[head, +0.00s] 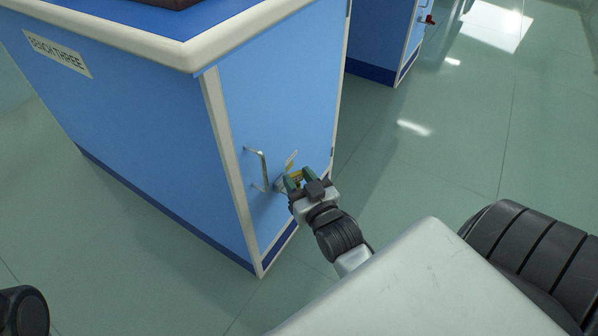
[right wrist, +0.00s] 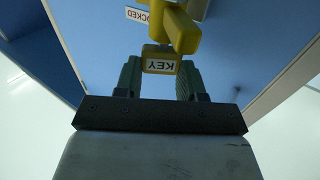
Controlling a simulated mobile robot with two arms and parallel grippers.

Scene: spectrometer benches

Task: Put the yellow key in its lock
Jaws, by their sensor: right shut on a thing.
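The yellow key (right wrist: 160,66), with a label reading KEY, sits between the green fingers of my right gripper (right wrist: 160,78) in the right wrist view. The gripper is shut on it. Just beyond the key is another yellow piece (right wrist: 182,30); I cannot tell whether it belongs to the key or the lock. In the head view my right gripper (head: 299,178) is close to the blue door (head: 285,110) of the bench, right of its handle. The lock's opening is hidden. My left gripper is not in view.
The bench (head: 130,95) bears a BENCH THREE sign (head: 57,53). A metal bar handle (head: 262,168) stands out from the door. A partly hidden label (right wrist: 137,14) ends in OCKED. Another blue bench (head: 385,40) stands behind. The floor at right is clear.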

